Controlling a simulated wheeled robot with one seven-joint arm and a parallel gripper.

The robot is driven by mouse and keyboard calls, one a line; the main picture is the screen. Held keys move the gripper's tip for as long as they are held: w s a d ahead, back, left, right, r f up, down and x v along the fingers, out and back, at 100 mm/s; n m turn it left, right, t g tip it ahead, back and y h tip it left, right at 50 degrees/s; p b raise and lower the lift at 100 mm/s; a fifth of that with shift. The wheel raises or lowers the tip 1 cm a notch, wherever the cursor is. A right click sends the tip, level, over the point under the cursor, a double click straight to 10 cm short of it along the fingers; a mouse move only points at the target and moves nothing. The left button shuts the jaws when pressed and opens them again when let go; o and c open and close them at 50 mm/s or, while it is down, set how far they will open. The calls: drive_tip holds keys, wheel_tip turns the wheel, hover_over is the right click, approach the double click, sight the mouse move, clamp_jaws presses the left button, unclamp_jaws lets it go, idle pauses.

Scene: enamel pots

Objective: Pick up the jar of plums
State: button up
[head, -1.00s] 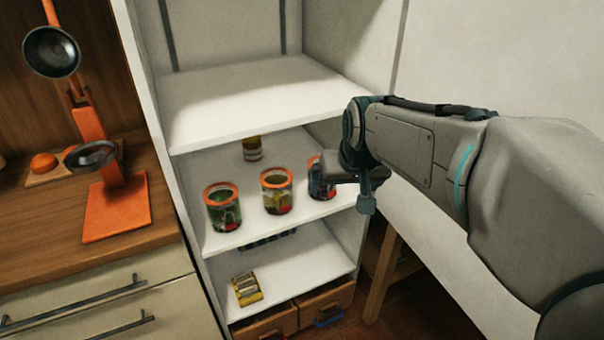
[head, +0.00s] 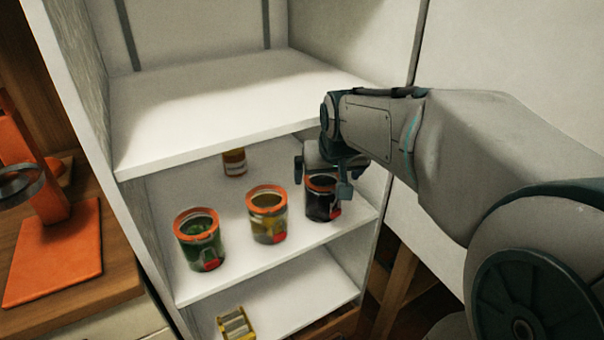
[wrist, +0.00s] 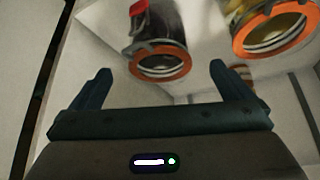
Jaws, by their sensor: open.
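The jar of plums, a dark glass jar with an orange rim and a red clasp (head: 322,208), stands at the right end of the middle shelf. In the wrist view the dark jar (wrist: 157,40) appears upside down, in line with the gap between the fingers. My gripper (head: 321,179) is open and empty at the jar's top; in the wrist view its two fingers (wrist: 160,72) point toward the jar. I cannot tell whether either finger touches it. My gripper hides part of the jar's rim in the head view.
A jar with yellowish contents (head: 267,219) stands left of the dark jar, and a green jar (head: 200,240) farther left. A small orange-lidded jar (head: 234,163) is at the back. The upper shelf (head: 220,105) is bare and overhangs them. A yellow item (head: 235,325) lies below.

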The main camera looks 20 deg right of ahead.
sight(326, 180)
drive_tip(key=x, duration=0.2)
drive_tip(key=shift+w+a+f+b, duration=0.1)
drive_tip(key=shift+w+f+b, duration=0.1)
drive_tip(key=shift+b, duration=0.15)
drive_tip(key=shift+w+f, duration=0.25)
drive_tip(key=shift+f, duration=0.3)
drive_tip(key=b+x, duration=0.1)
drive_tip(key=x, duration=0.3)
drive_tip(key=shift+r, duration=0.15)
drive_tip(key=c, duration=1.5)
drive_tip(key=shift+w+r, duration=0.1)
drive_tip(key=shift+c, duration=1.2)
drive_tip(key=shift+r, duration=0.15)
